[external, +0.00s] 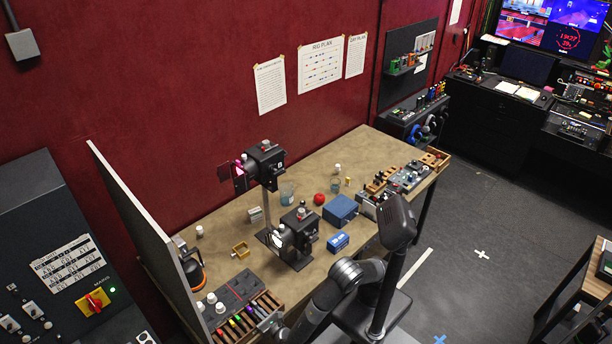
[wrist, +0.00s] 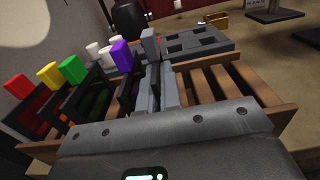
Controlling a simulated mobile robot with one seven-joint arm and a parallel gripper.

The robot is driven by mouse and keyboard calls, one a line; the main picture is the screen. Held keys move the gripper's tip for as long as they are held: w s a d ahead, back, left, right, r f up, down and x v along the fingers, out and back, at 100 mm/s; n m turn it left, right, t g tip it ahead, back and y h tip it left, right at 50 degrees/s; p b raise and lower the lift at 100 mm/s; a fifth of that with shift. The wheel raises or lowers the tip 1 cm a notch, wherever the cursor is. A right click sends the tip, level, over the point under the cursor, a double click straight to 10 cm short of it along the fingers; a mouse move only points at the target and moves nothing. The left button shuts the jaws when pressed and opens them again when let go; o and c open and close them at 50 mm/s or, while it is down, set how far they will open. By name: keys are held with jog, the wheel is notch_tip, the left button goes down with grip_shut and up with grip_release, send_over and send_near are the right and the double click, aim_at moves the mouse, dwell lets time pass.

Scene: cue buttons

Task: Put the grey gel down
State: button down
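In the wrist view a grey gel (wrist: 149,43) stands with its tab up, just right of the purple gel (wrist: 120,53). My gripper (wrist: 158,85) reaches out over the wooden rack (wrist: 235,100), and its narrow fingers appear closed on the grey gel. The gel's lower part is hidden by the fingers, so I cannot tell whether it touches the slot. Red (wrist: 17,84), yellow (wrist: 48,76) and green (wrist: 72,69) gels stand farther left in dark frames.
A dark plate (wrist: 213,42) with square recesses lies just behind the rack. White knobs (wrist: 93,49) stand behind the coloured gels. In the external view a lamp (external: 293,238) stands right of the rack, and a grey panel (external: 150,225) edges the table's left side. Several slots right of my gripper look empty.

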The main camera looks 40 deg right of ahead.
jog(key=shift+f, duration=0.1)
jog(key=c, duration=2.1)
grip_release()
jog(key=o, duration=0.5)
jog(key=shift+f, duration=0.1)
jog(key=s, duration=1)
jog(key=shift+s+a, duration=0.2)
jog(key=shift+s, duration=0.2)
jog(key=shift+c, duration=0.6)
